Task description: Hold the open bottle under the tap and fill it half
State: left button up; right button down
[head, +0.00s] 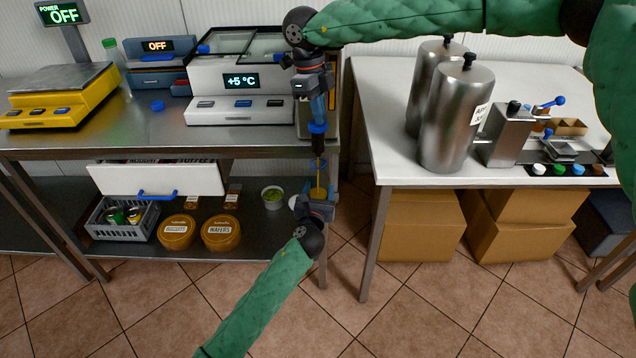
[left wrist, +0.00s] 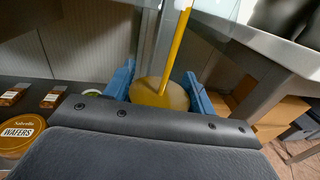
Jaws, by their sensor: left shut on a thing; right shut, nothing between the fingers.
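My left gripper (head: 317,198) is shut on the bottle (head: 318,186) below the table edge. In the left wrist view, the bottle (left wrist: 146,97) sits between the blue fingers with yellow liquid in it. A thin yellow stream (left wrist: 175,50) runs down into its opening from a pale spout at the top. My right gripper (head: 318,118) is shut and empty, pointing down just above the dark tap (head: 318,145) at the front right of the cooled dispenser (head: 238,103). Whether its fingertips touch the tap is unclear. The exact fill level is hard to tell.
A blue cap (head: 157,106) lies on the steel table (head: 120,133), near a yellow scale (head: 58,92). The lower shelf holds a grey crate (head: 100,222) and round tubs (head: 221,233). Two steel urns (head: 457,125) stand on the right table. Floor shows between the tables.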

jog(key=shift+s+d+v, duration=0.1)
jog(key=shift+d+v, duration=0.1)
jog(key=shift+v, duration=0.95)
jog(key=shift+s+d+v, duration=0.15)
jog(key=shift+d+v, duration=0.05)
jog(key=shift+v, duration=0.9)
jog(key=shift+r, duration=0.15)
jog(key=v, duration=0.4)
jog(key=shift+s+d+r, duration=0.2)
jog(key=shift+d+r, duration=0.15)
jog(key=shift+r, duration=0.15)
pick_arm(q)
jog(key=shift+f, duration=0.15)
pick_arm(e)
jog(key=shift+f, duration=0.1)
pick_arm(q)
jog(key=shift+f+b, duration=0.3)
jog(key=shift+f, duration=0.3)
pick_arm(e)
jog(key=shift+f, duration=0.25)
